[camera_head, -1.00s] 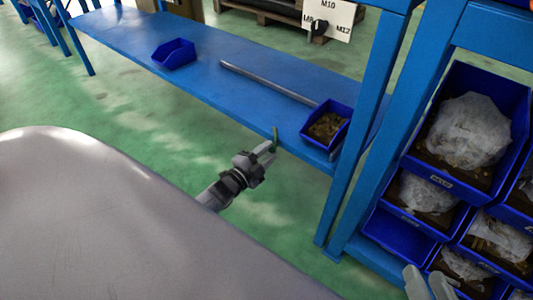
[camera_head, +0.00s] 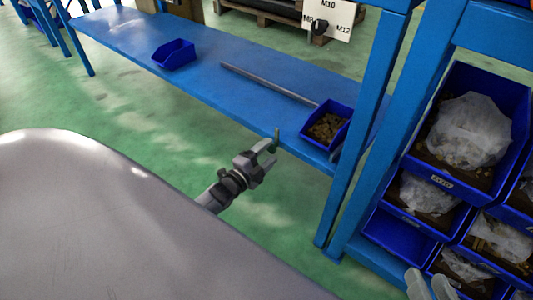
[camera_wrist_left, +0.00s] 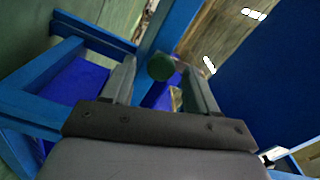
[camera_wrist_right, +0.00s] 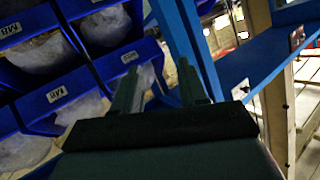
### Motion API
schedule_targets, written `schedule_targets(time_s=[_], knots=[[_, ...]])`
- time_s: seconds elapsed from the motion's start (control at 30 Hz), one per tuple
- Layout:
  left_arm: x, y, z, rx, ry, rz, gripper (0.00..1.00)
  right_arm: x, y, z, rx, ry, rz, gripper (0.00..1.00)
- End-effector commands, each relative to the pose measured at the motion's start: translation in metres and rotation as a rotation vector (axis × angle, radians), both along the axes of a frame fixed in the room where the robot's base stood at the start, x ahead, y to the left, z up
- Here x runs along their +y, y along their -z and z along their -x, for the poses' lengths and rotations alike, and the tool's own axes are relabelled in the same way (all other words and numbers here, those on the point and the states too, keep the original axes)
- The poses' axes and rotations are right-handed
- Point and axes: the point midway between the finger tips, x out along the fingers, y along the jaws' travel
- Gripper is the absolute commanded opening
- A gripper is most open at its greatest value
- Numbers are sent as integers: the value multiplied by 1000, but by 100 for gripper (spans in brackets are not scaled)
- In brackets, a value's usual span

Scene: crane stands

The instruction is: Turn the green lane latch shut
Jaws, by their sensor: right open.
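The green lane latch (camera_head: 277,136) is a small upright green piece at the front edge of the blue shelf. My left gripper (camera_head: 268,152) is at the latch, just in front of that edge. In the left wrist view the latch shows as a round green end (camera_wrist_left: 160,67) between the two fingers, with a narrow gap on either side. The left fingers look open around it. My right gripper (camera_head: 430,285) is at the lower right of the head view, near the bins. It is open and empty, and its fingers also show in the right wrist view (camera_wrist_right: 160,92).
On the blue shelf (camera_head: 215,75) are an empty blue bin (camera_head: 174,54), a grey bar (camera_head: 268,83) and a blue bin of small parts (camera_head: 345,108). A blue post (camera_head: 366,120) stands right of the latch. Stacked blue bins with bagged parts (camera_head: 468,130) fill the right side.

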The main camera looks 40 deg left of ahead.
Motion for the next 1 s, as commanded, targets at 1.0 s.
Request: schedule_targets(time_s=[1.0], knots=[[6, -1, 71, -1, 0, 1, 58, 10, -5, -4, 81, -12, -44, 43]])
